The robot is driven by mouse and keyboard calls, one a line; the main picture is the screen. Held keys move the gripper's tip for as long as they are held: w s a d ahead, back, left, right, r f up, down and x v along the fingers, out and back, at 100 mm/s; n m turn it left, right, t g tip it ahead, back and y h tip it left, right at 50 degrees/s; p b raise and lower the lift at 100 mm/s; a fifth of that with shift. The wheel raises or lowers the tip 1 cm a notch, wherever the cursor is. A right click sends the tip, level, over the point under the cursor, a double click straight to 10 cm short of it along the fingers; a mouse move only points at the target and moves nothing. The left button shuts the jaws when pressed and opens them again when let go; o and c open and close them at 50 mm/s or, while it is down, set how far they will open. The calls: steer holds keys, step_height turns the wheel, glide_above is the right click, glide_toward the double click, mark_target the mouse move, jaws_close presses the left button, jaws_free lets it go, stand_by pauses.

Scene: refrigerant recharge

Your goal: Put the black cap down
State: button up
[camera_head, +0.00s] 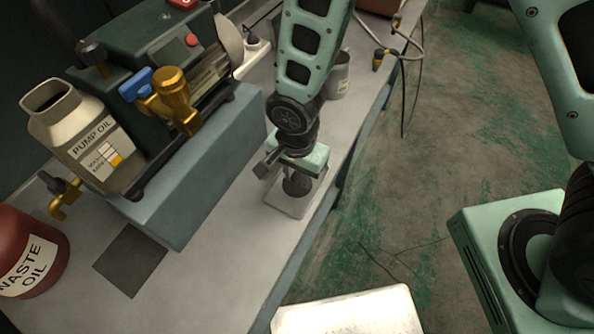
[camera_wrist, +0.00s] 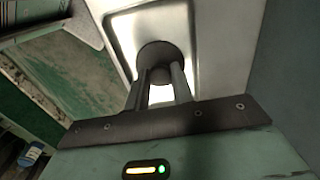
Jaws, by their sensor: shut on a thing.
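My gripper (camera_head: 297,179) points down over the workbench, near its right edge. It is shut on the black cap (camera_head: 297,187), a dark round piece that shows between the fingers. In the wrist view the cap (camera_wrist: 157,58) sits at the fingertips (camera_wrist: 160,88), over a shiny shallow metal tray (camera_wrist: 118,30). The tray (camera_head: 285,208) lies on the bench under my gripper. I cannot tell whether the cap touches the tray floor.
A blue-grey block (camera_head: 200,170) carrying a green pump machine (camera_head: 150,45) and a pump oil bottle (camera_head: 85,140) stands left of my gripper. A red waste oil can (camera_head: 28,250) and a dark square pad (camera_head: 131,260) are at lower left. A grey cup (camera_head: 340,77) stands behind my arm.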

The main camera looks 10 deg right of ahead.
mark_target(299, 179)
steer(key=o, duration=1)
steer(key=shift+r, duration=0.1)
step_height(299, 179, up, 12)
steer(key=shift+r+b, duration=0.15)
steer(key=shift+b, duration=0.15)
steer(key=shift+s+d+r+n+y, duration=0.1)
steer(key=shift+s+d+r+n, duration=1.55)
steer(key=shift+n, duration=0.9)
steer(key=shift+s+d+r+n+y, duration=0.1)
steer(key=shift+s+d+r+n, duration=1.1)
steer(key=shift+s+n, duration=1.15)
steer(key=shift+s+d+r+n+y, duration=0.1)
steer(key=shift+s+d+r+n, duration=1.35)
steer(key=shift+n, duration=1.35)
steer(key=shift+s+a+r, duration=0.1)
steer(key=shift+s+a, duration=0.05)
steer(key=shift+a, duration=0.1)
